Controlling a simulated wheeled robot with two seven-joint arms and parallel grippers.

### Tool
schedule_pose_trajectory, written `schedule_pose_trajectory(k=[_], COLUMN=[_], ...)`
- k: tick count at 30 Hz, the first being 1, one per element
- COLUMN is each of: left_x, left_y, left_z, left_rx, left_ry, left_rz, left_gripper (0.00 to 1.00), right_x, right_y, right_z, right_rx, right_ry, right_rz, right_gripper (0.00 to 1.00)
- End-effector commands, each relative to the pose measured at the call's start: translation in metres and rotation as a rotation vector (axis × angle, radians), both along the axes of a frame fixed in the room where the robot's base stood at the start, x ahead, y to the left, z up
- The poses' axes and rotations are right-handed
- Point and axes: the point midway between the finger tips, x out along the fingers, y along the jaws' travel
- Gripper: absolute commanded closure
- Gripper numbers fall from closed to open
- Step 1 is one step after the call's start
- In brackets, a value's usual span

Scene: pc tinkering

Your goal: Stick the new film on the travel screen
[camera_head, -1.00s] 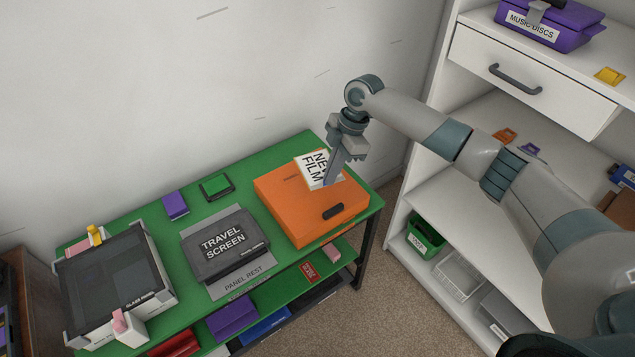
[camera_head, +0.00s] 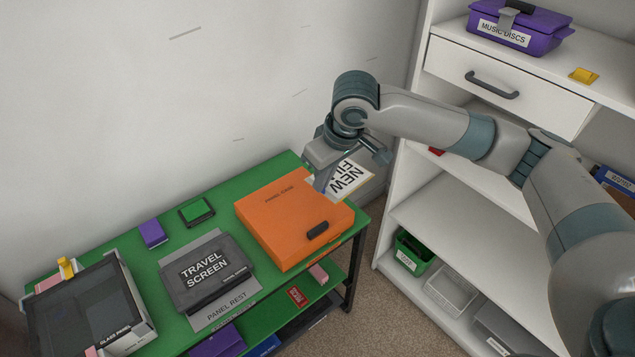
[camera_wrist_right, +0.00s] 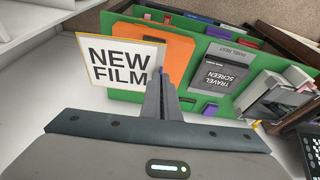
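The new film (camera_head: 348,180), a white square with a pale yellow edge and black lettering, is held by one edge in my right gripper (camera_head: 323,180). In the right wrist view the film (camera_wrist_right: 122,60) reaches out to the left of the closed fingers (camera_wrist_right: 163,88). It appears to be above the right back corner of the orange panel case. The travel screen (camera_head: 205,274), a dark grey panel with a white-lettered label, lies on the grey panel rest (camera_head: 228,308) on the green bench, left of the case. My left gripper is not in view.
The orange panel case (camera_head: 290,222) stands on the green bench (camera_head: 166,260), right of the travel screen. A purple block (camera_head: 152,233) and a green-topped pad (camera_head: 196,212) lie behind the screen. A glass panel unit (camera_head: 90,310) stands at left. White shelving (camera_head: 450,225) is at right.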

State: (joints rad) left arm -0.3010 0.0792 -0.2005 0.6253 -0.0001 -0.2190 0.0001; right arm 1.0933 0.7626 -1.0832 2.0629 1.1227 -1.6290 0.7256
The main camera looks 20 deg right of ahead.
Motion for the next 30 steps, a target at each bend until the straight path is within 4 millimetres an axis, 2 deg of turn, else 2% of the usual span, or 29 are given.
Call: schedule_pose_trajectory(k=[6,12,30], left_x=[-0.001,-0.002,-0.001], left_y=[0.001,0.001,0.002], left_z=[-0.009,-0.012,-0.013], left_rx=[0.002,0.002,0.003], left_ry=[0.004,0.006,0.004], left_rz=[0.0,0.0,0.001], left_gripper=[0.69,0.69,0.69], right_x=[-0.02,-0.032,-0.034], right_y=[-0.003,-0.006,-0.007], right_z=[0.012,0.019,0.02], right_rx=[-0.001,-0.001,0.002], right_ry=[-0.002,0.0,0.002], right_rz=[-0.252,-0.389,-0.421], right_gripper=[1.0,1.0,1.0])
